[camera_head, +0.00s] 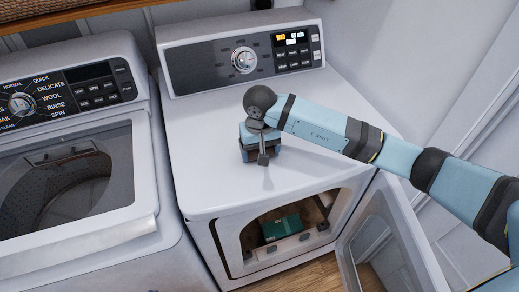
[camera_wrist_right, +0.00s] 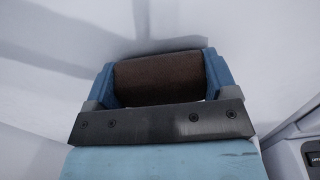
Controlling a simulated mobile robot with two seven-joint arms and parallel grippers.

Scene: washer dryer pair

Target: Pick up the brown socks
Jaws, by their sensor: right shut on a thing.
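The brown socks (camera_wrist_right: 160,78) show in the right wrist view as a dark brown roll between the two blue fingers of my right gripper (camera_wrist_right: 162,82). The gripper is shut on them, with one finger at each end of the roll. In the head view my right gripper (camera_head: 260,150) points down over the white dryer top (camera_head: 205,140). There the socks are hidden behind the gripper and wrist. I cannot tell whether they touch the surface. My left gripper is not in view.
The dryer's front door (camera_head: 385,240) hangs open at the right, with a teal item (camera_head: 282,228) inside the drum opening. A washer (camera_head: 70,215) with a glass lid stands at the left. The dryer top around the gripper is clear. A control panel (camera_head: 240,58) rises behind.

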